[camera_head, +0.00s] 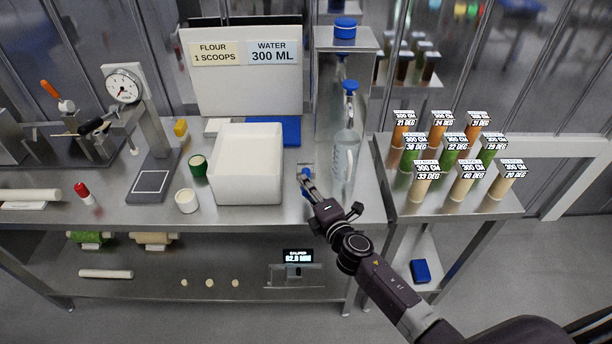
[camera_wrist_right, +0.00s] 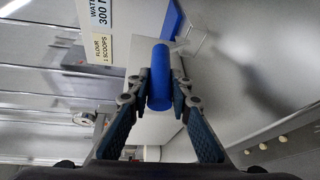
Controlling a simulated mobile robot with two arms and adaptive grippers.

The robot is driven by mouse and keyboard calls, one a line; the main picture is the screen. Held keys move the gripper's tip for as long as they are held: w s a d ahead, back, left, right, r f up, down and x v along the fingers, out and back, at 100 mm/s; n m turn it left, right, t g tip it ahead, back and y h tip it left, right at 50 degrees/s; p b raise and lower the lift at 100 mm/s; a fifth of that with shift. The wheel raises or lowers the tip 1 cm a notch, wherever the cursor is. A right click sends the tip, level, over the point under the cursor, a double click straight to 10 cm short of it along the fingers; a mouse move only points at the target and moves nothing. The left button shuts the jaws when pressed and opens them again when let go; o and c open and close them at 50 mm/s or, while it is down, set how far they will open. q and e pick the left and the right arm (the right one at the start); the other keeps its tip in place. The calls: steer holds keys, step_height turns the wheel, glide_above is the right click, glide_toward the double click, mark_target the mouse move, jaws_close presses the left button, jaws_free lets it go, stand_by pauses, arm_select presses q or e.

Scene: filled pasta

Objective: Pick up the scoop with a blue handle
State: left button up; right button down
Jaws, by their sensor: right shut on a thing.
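The scoop's blue handle (camera_wrist_right: 158,80) stands between the two fingers of my right gripper (camera_wrist_right: 160,92) in the right wrist view. The fingers press on it from both sides. In the head view my right gripper (camera_head: 309,182) is on the steel table between the white bin and the clear bottle, and a little of the blue handle (camera_head: 305,173) shows at its fingertips. The rest of the scoop is hidden or too small to make out. My left gripper is not in view.
A white bin (camera_head: 247,190) stands just left of the gripper. A clear bottle with a blue cap (camera_head: 345,150) stands close on its right. A side table (camera_head: 400,205) with several labelled cylinders is further right. The table's front edge (camera_head: 300,222) is near.

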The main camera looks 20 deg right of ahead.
steer(key=shift+r, duration=0.1)
step_height(320, 180, up, 9)
steer(key=p, duration=0.3)
steer(key=shift+w+p, duration=0.1)
steer(key=shift+p, duration=0.3)
step_height(320, 180, up, 11)
